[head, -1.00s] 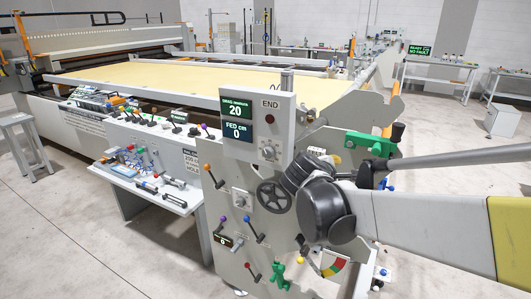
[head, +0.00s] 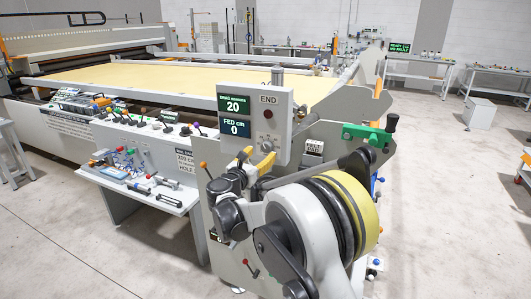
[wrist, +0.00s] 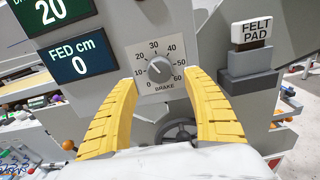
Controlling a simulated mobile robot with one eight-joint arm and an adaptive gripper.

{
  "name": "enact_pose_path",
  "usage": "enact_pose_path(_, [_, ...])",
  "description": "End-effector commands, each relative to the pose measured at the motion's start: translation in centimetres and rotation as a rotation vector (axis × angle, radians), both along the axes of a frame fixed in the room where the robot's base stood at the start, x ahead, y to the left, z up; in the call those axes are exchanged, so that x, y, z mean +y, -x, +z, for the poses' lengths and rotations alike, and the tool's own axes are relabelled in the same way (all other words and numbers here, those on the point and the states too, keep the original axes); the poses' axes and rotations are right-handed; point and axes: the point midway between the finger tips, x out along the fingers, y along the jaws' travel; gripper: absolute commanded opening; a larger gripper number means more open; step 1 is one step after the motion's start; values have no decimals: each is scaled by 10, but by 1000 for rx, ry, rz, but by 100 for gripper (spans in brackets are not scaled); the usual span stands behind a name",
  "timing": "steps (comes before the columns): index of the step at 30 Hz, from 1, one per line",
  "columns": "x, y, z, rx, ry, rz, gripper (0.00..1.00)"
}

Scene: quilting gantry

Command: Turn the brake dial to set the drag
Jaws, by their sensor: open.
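The brake dial (wrist: 159,69) is a grey round knob on a white plate marked 0 to 60 and BRAKE. In the wrist view it sits between and beyond the yellow fingertips of my gripper (wrist: 163,80), which is open and empty. No contact with the knob shows. The knob's pointer seems to lean to the upper left, near 20. In the head view my gripper (head: 260,160) is just below the dial (head: 267,144), partly covering it. The display (head: 235,106) reads drag 20; its lower panel (wrist: 82,58) reads FED cm 0.
A FELT PAD block (wrist: 251,45) stands right of the dial. A dark handwheel (wrist: 178,132) lies below, partly hidden by my gripper. A lever with an orange knob (head: 203,166) is at the left, near my arm. A green clamp (head: 366,136) is farther right.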

Motion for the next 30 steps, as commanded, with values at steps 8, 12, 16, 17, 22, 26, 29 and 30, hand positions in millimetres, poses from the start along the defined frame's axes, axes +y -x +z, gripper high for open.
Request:
enact_pose_path(8, [-14,-37,-1,1,-1,-1,58])
enact_pose_path(12, [-16,-42,0,0,-2,0,58])
enact_pose_path(16, [-16,-43,0,0,-2,0,58])
enact_pose_path(17, [-16,-43,0,0,-2,0,58])
enact_pose_path(22, [-16,-42,0,0,-2,0,26])
enact_pose_path(26, [-16,-42,0,0,-2,0,5])
enact_pose_path(29, [-16,-42,0,0,-2,0,5])
enact_pose_path(30, [-16,-42,0,0,-2,0,5])
